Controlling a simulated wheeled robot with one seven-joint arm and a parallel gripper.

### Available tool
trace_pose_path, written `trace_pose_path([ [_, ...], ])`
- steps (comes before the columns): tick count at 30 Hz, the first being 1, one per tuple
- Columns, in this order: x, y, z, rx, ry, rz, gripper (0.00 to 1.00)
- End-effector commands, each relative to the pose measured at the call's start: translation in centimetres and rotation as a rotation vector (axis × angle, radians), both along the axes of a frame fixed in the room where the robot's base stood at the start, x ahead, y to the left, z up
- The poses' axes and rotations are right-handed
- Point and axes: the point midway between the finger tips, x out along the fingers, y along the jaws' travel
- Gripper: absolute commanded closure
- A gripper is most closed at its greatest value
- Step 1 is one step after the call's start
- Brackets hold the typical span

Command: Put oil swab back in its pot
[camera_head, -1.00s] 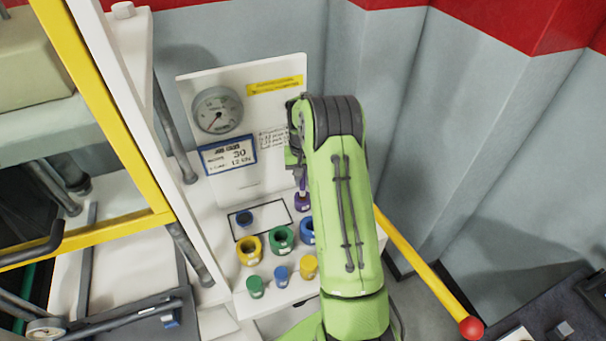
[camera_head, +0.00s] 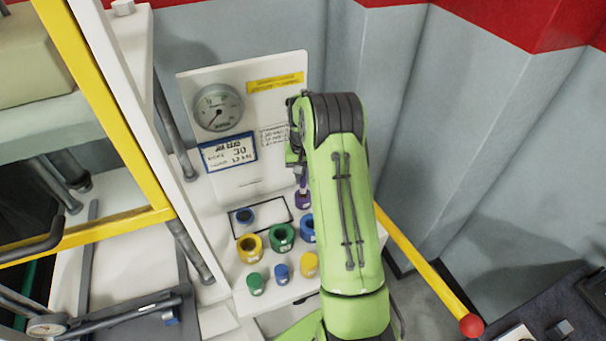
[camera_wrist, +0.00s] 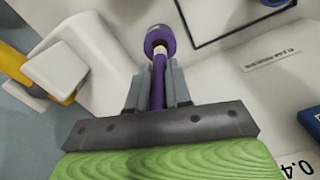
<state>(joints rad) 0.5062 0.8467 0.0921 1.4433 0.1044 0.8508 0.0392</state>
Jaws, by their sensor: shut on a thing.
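The oil swab (camera_wrist: 159,88) is a purple stick, upright between my gripper's fingers in the wrist view. My gripper (camera_wrist: 158,78) is shut on it. The purple pot (camera_wrist: 167,39) lies just beyond the fingertips, in line with the stick. The stick's far end meets or overlaps the pot, and I cannot tell how deep it sits inside. In the head view the purple pot (camera_head: 303,200) stands on the white bench beside my arm, with the purple stick (camera_head: 303,182) right above it. My arm hides most of the gripper there.
Yellow (camera_head: 249,248), green (camera_head: 281,238) and blue (camera_head: 306,230) ring-shaped parts stand close in front of the pot, with small coloured pieces nearer. A panel with a gauge (camera_head: 218,108) rises behind. A yellow bar (camera_head: 425,270) runs right.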

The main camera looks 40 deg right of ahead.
Motion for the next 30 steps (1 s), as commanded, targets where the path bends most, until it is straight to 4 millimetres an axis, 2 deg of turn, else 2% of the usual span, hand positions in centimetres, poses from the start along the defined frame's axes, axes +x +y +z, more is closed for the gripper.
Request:
trace_pose_path([
  [22, 0.0, 0.0, -4.6, 0.001, 0.001, 0.0, 1.0],
  [30, 0.0, 0.0, -4.8, 0.0, 0.0, 0.0, 1.0],
])
